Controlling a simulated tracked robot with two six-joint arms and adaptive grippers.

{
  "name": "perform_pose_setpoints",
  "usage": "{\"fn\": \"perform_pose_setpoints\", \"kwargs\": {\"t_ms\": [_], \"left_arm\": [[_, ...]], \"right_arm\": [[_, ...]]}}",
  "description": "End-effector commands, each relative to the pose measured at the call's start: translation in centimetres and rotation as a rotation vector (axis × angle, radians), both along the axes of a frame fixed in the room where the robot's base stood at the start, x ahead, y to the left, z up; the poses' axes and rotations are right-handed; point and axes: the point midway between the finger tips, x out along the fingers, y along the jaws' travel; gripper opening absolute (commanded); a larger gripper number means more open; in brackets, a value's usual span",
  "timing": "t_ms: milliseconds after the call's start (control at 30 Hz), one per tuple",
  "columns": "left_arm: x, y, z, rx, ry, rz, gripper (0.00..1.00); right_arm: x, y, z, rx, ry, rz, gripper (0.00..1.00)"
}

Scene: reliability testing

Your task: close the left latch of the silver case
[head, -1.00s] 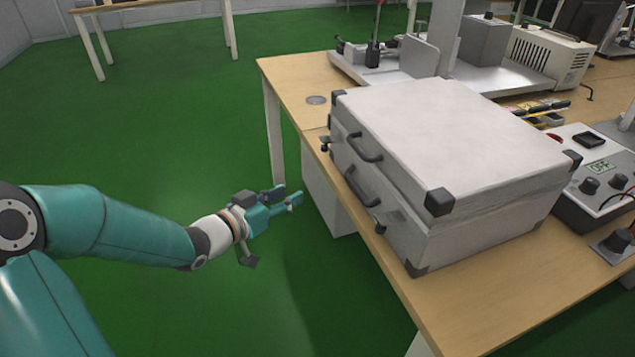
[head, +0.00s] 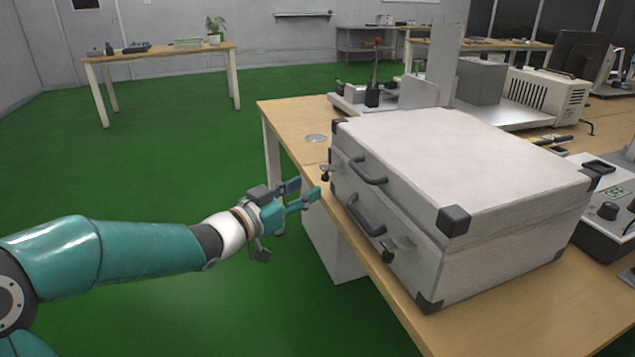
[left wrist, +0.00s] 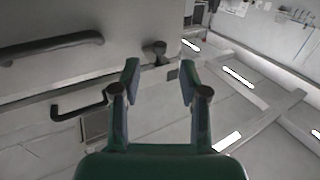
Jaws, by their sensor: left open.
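The silver case (head: 470,165) lies flat on the wooden bench with its lid down; two dark handles (head: 370,172) show on its front. The left latch (head: 327,172) is a small dark-tipped piece near the front's far left corner, sticking out. The right latch (head: 398,248) also juts from the front. My left gripper (head: 304,190) is open and empty, just left of the left latch and apart from it. In the left wrist view, the gripper (left wrist: 160,78) has its fingers spread below a latch knob (left wrist: 157,49), with the handles at left. My right gripper is not seen.
The wooden bench (head: 288,116) carries the case close to its front edge. A control box (head: 600,215) stands right of the case, and a metal fixture (head: 425,92) behind it. Open green floor lies left of the bench.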

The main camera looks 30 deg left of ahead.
Motion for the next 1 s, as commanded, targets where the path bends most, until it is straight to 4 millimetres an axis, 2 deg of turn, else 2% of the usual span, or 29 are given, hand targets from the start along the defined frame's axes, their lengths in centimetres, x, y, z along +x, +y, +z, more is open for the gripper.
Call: {"fn": "perform_pose_setpoints", "kwargs": {"t_ms": [100, 300, 500, 733, 767, 1000], "left_arm": [[2.4, -0.7, -0.2, -0.001, -0.001, -0.004, 0.44], [5.1, -1.2, -0.1, -0.001, 0.000, -0.001, 0.44], [6.0, -1.5, 0.0, -0.001, 0.000, 0.000, 0.44], [6.1, -1.5, 0.0, -0.001, 0.000, 0.000, 0.44], [6.0, -1.5, 0.0, -0.001, 0.000, 0.000, 0.42], [6.0, -1.4, 0.0, -0.001, 0.000, 0.000, 0.02]], "right_arm": [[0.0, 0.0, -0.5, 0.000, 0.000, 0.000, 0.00], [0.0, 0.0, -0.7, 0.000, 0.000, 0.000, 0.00], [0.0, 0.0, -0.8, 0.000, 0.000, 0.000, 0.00], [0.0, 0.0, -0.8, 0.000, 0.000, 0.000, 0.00], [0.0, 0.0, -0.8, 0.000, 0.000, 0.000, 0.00], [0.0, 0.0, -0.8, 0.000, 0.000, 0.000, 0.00]]}}
